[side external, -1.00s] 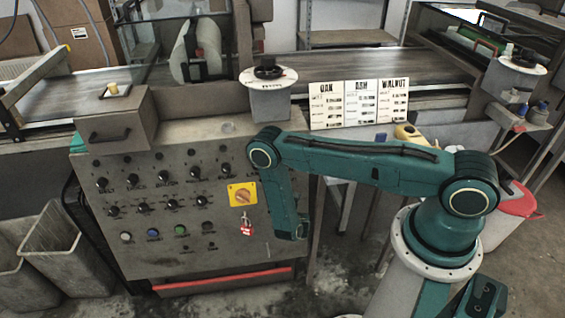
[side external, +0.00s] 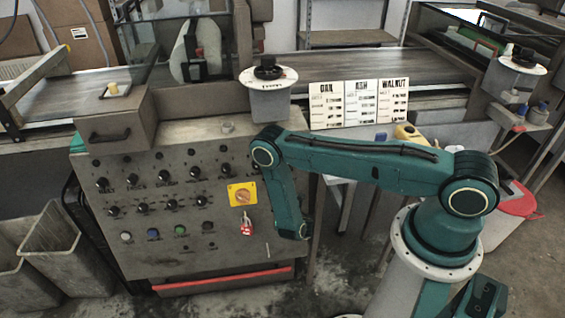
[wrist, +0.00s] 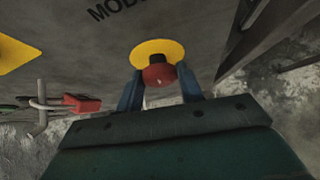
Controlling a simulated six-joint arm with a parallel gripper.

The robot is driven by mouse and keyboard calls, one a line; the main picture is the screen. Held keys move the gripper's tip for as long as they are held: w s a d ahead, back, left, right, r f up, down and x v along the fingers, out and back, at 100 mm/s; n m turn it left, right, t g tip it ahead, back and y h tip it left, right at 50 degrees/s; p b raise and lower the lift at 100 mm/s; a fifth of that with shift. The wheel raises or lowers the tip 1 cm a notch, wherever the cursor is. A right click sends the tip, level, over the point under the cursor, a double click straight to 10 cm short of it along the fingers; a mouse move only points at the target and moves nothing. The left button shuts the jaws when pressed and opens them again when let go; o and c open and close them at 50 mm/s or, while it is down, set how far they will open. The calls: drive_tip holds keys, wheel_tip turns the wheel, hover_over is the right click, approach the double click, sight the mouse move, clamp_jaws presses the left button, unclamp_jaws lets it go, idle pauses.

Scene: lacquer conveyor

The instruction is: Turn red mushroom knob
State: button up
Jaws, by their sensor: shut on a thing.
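The red mushroom knob (wrist: 159,75) shows in the wrist view, in front of a round yellow plate (wrist: 157,50) on the grey panel. My gripper (wrist: 160,82) has one blue finger on each side of the knob and is shut on it. In the side external view my teal arm reaches to the right part of the control panel (side external: 175,235). The knob and the fingertips are hidden there behind my arm.
A yellow rotary switch (side external: 242,195) with a red padlock (side external: 246,225) hanging below it sits left of my arm. Several black knobs and coloured buttons cover the panel. The padlock (wrist: 82,103) also shows left of my gripper in the wrist view.

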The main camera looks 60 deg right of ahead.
drive_tip(key=shift+s+d+f+m+t+y, duration=0.1)
drive_tip(key=shift+m+t+y, duration=0.35)
drive_tip(key=shift+m+t, duration=0.3)
drive_tip(key=shift+s+m+t+y, duration=0.1)
drive_tip(key=shift+m+t+y, duration=0.4)
drive_tip(key=shift+m, duration=0.35)
drive_tip(key=shift+t, duration=0.25)
drive_tip(key=o, duration=1)
drive_tip(key=shift+w, duration=0.1)
drive_tip(key=s+a+r+n+g, duration=0.1)
drive_tip(key=s+a+r, duration=0.1)
drive_tip(key=r, duration=0.1)
drive_tip(key=s+a+r+n+g+h, duration=0.1)
drive_tip(key=s+a+r, duration=0.1)
drive_tip(key=r, duration=0.1)
drive_tip(key=s+a+r+n+g+h, duration=0.1)
drive_tip(key=s+a+r, duration=0.1)
drive_tip(key=a+r, duration=0.1)
drive_tip(key=shift+s+r+n+g+h, duration=0.3)
drive_tip(key=shift+s+r+n, duration=0.1)
drive_tip(key=shift+r, duration=0.1)
